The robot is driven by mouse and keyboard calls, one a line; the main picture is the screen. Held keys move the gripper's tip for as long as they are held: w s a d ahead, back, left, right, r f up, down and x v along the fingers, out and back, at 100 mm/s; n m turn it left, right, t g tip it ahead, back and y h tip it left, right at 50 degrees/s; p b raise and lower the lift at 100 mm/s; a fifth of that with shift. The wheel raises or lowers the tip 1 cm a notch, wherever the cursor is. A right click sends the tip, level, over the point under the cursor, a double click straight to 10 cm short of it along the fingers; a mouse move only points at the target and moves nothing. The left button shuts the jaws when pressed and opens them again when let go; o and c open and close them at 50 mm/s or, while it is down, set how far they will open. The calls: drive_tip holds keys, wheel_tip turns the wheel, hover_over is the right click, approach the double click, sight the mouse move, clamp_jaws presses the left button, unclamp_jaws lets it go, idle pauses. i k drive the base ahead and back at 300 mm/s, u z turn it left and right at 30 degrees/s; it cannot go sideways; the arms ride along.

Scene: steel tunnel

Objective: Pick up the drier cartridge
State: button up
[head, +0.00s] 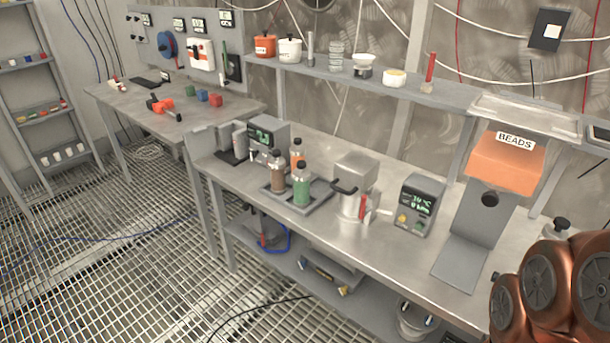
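Three capped cylinders stand upright in a grey tray (322,191) on the steel bench: a brown one (278,172), an orange one (297,155) behind it, and a green one (302,187) in front. They look like cartridges, but I cannot tell which is the drier cartridge, as no label is readable. My copper-coloured arm shows at the lower right, well apart from them. My gripper is not in view.
A display unit (268,138) stands behind the tray. A shelf (440,92) runs above. The bench front is mostly clear.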

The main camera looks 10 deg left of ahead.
sight(300, 174)
drive_tip(key=u, duration=0.7)
drive_tip(key=i, duration=0.95)
drive_tip(key=u, duration=0.95)
